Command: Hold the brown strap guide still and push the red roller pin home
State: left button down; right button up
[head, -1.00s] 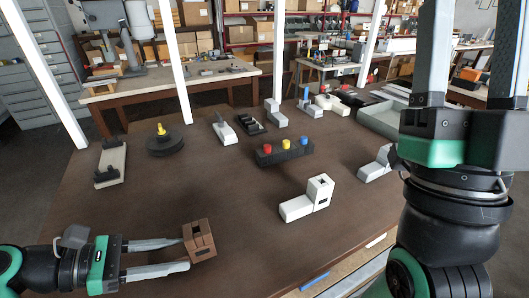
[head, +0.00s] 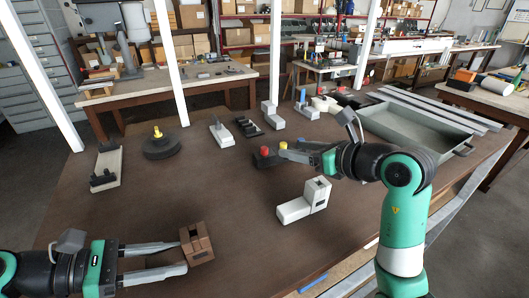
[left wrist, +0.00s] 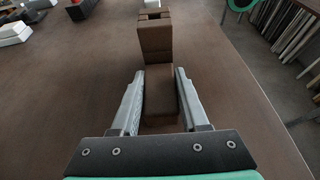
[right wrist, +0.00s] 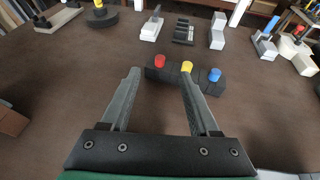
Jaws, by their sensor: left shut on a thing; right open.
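The brown strap guide (head: 197,243) stands on the table at the front left, with an opening in its top. My left gripper (head: 184,257) is shut on its lower part, which also shows between the fingers in the left wrist view (left wrist: 155,40). The red roller pin (right wrist: 160,62) stands in a black holder (right wrist: 222,87) beside a yellow pin (right wrist: 187,67) and a blue pin (right wrist: 214,75). My right gripper (right wrist: 160,75) is open and empty, its fingertips just in front of the holder, near the red and yellow pins. In the head view my right gripper partly hides the holder.
A white L-shaped block (head: 297,207) stands between the strap guide and my right arm. A black disc with a yellow knob (head: 161,147) and a grey-white fixture (head: 106,168) stand at the left. A grey tray (head: 410,130) is at the back right. The table's middle is mostly clear.

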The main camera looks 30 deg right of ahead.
send_near(266, 149)
jog(key=w, duration=0.3)
jog(key=shift+w+a+f, duration=0.1)
jog(key=shift+w, duration=0.2)
jog(key=w+f, duration=0.1)
jog(key=w+a+f, duration=0.1)
jog(key=w, duration=0.1)
jog(key=shift+w+a+f, duration=0.15)
jog(key=shift+w+f, duration=0.05)
jog(key=shift+w, duration=0.1)
jog(key=shift+w+f, duration=0.15)
jog(key=shift+w, duration=0.2)
grip_shut()
